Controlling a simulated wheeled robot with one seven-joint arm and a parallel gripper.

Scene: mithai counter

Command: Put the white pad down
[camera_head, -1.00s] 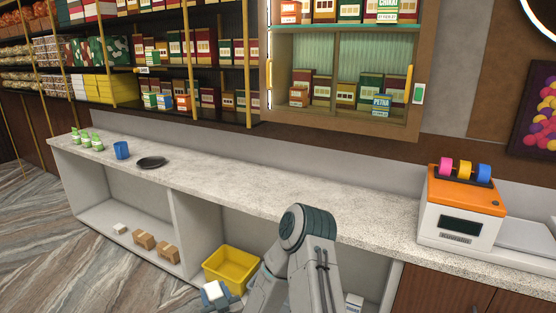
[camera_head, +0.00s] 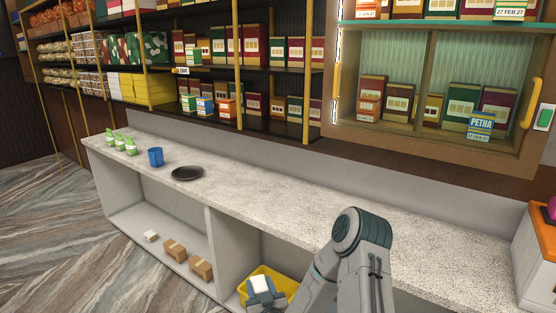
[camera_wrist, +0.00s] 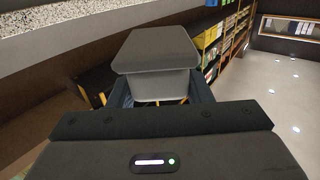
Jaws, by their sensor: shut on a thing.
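My gripper (camera_head: 264,295) is low in front of the counter in the head view, shut on the white pad (camera_head: 260,284). The pad is a small pale block and overlaps the yellow bin in the picture. I cannot tell whether it is over the bin or in front of it. In the wrist view the pad (camera_wrist: 155,50) looks grey in shadow, with a wide flat top and a narrower body. My gripper's dark fingers (camera_wrist: 160,99) are on either side of its lower part.
The yellow bin (camera_head: 286,283) stands in the counter's lower bay. Small brown boxes (camera_head: 175,249) and a white block (camera_head: 151,236) are on the lower shelf at left. On the counter top (camera_head: 300,217) are a black plate (camera_head: 187,173), a blue cup (camera_head: 156,157) and green-white items; its middle is clear.

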